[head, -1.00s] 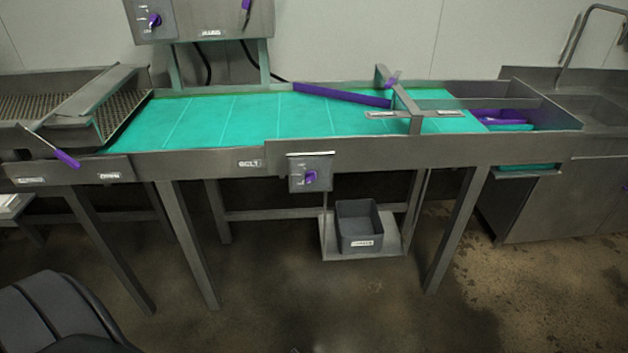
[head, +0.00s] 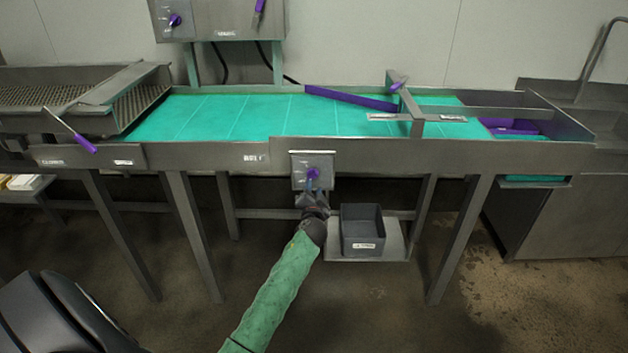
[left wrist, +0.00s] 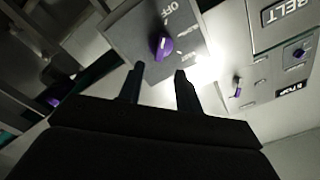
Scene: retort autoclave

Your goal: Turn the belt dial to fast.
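The belt dial is a purple knob (head: 313,173) on a grey control box (head: 300,160) on the front of the belt table. It also shows in the left wrist view (left wrist: 162,45), beside the printed word OFF. My left gripper (head: 311,190) is just below the dial in the head view. In the left wrist view its two dark fingers (left wrist: 159,80) are spread apart with nothing between them, and the dial lies just beyond their tips. I see no clear contact with it. My right gripper is not in view.
The teal belt (head: 260,115) runs above the box, with a purple bar (head: 350,97) lying across it. A grey bin (head: 362,228) stands on a low shelf right of my left arm. A second control box (head: 215,20) is on the wall. A sink (head: 590,110) is at the right.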

